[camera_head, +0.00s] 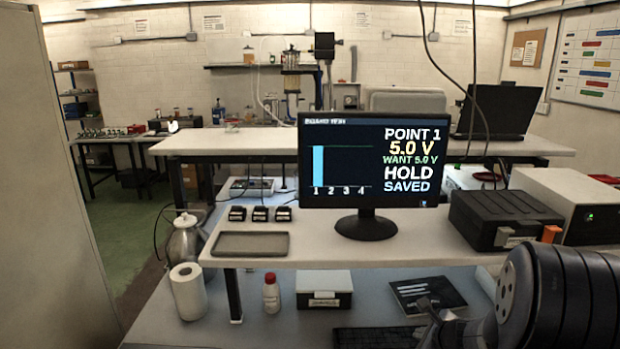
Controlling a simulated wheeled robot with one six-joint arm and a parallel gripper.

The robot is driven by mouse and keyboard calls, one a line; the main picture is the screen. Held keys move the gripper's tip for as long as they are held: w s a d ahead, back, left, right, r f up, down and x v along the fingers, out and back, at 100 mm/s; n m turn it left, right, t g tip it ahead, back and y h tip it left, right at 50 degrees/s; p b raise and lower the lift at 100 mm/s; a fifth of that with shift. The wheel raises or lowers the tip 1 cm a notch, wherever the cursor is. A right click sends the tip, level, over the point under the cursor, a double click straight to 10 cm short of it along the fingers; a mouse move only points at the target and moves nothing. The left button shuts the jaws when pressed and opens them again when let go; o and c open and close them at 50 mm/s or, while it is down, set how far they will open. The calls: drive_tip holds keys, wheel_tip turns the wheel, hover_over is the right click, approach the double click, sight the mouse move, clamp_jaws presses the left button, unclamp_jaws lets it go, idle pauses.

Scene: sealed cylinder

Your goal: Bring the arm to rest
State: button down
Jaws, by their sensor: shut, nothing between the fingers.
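My arm shows at the lower right corner as a dark, rounded joint. My gripper (432,311) is the small grey part to its left, low in the picture and partly cut off by the bottom edge. It is shut and empty, in front of the bench and apart from the monitor. The monitor (373,163) stands upright on the bench and reads "POINT 1, 5.0 V, WANT 5.0 V, HOLD, SAVED". One blue bar stands over number 1. No sealed cylinder can be made out with certainty.
The white bench (320,256) holds a grey tray (250,244), several small black blocks, a black case (503,217) and a white box (570,195). Below are a paper roll (188,291), a bottle (271,293) and a lidded box (324,289). Green floor is clear at left.

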drive_tip(key=shift+r+p, duration=1.35)
drive_tip(key=shift+r, duration=0.65)
